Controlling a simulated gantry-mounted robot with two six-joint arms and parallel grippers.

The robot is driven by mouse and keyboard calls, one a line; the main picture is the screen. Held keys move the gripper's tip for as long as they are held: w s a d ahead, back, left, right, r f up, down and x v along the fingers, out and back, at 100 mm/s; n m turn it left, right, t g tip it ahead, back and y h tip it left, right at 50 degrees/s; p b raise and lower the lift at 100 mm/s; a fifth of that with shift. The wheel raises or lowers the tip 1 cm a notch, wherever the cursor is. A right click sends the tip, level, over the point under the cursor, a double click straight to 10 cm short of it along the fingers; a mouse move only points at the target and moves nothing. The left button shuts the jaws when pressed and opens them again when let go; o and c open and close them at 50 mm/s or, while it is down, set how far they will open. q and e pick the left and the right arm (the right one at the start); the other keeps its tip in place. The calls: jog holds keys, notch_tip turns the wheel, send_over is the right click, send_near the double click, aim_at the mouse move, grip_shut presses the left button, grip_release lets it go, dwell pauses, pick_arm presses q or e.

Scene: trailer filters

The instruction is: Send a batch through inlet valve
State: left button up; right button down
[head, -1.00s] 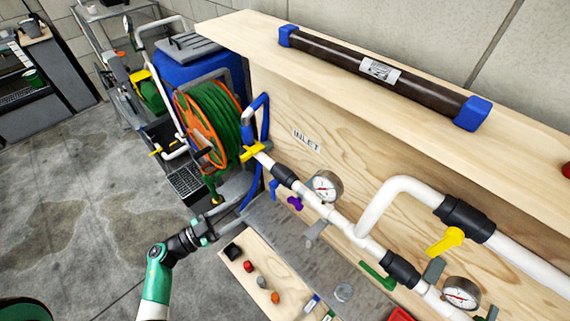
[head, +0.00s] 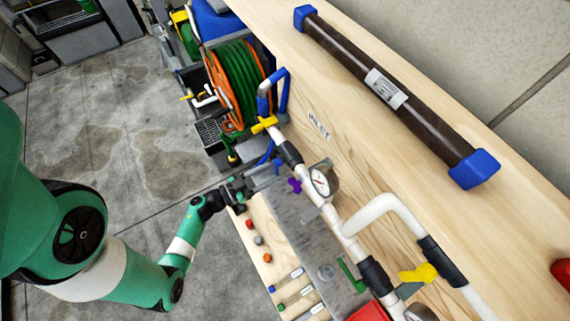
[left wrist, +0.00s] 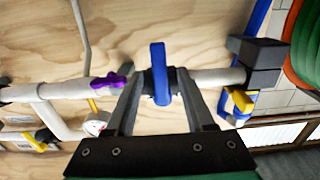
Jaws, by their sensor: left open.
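The white inlet pipe (head: 303,180) runs along the plywood panel below a label reading INLET (head: 319,127). A blue valve handle (head: 277,165) sits on this line, with a yellow handle (head: 263,124) up the line and a purple handle (head: 294,185) down it. My left gripper (head: 262,174) is open in front of the blue handle. In the left wrist view, the blue handle (left wrist: 160,73) stands between and beyond the two spread fingers. The purple handle (left wrist: 108,81) is left of the fingers there, and the yellow one (left wrist: 241,101) right. I cannot tell whether a finger touches anything.
A pressure gauge (head: 322,181) and a second yellow-handled valve (head: 418,273) are farther along the piping. A green hose reel (head: 238,84) stands beyond the inlet. A wooden strip (head: 262,222) with small buttons is below.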

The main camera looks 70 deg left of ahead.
pick_arm(q)
jog(key=w, duration=0.4)
jog(key=w+b, duration=0.1)
jog(key=w, duration=0.1)
jog(key=shift+a, duration=0.4)
jog(key=shift+s, duration=0.1)
jog(key=shift+c, duration=0.3)
grip_shut()
dwell(0.4)
